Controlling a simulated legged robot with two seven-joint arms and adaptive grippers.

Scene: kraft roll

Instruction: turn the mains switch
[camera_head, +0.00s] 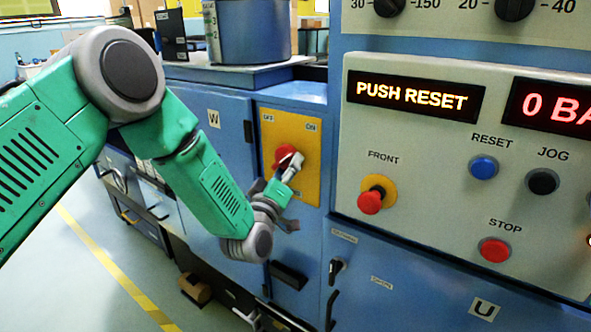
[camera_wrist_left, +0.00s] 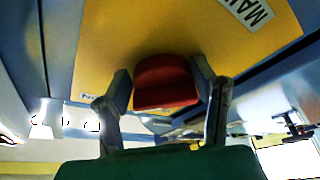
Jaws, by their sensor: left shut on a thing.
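The mains switch is a red knob (camera_head: 285,156) on a yellow plate (camera_head: 307,136) on the blue cabinet. In the left wrist view the red knob (camera_wrist_left: 165,84) sits between the two fingers, in front of the yellow plate (camera_wrist_left: 150,30). My left gripper (camera_head: 291,166) reaches up to the knob from below and is shut on it. The fingers (camera_wrist_left: 165,90) flank it on both sides in the wrist view. The plate has small labels at its upper corners, and the fingers hide part of the knob in the head view. My right gripper is not in view.
To the right is a grey control panel (camera_head: 415,230) with a red front button (camera_head: 370,201), blue reset button (camera_head: 483,167), black jog button (camera_head: 542,181) and red stop button (camera_head: 494,250). Its display (camera_head: 411,96) reads "PUSH RESET". A blue drum (camera_head: 247,33) stands on the cabinet top.

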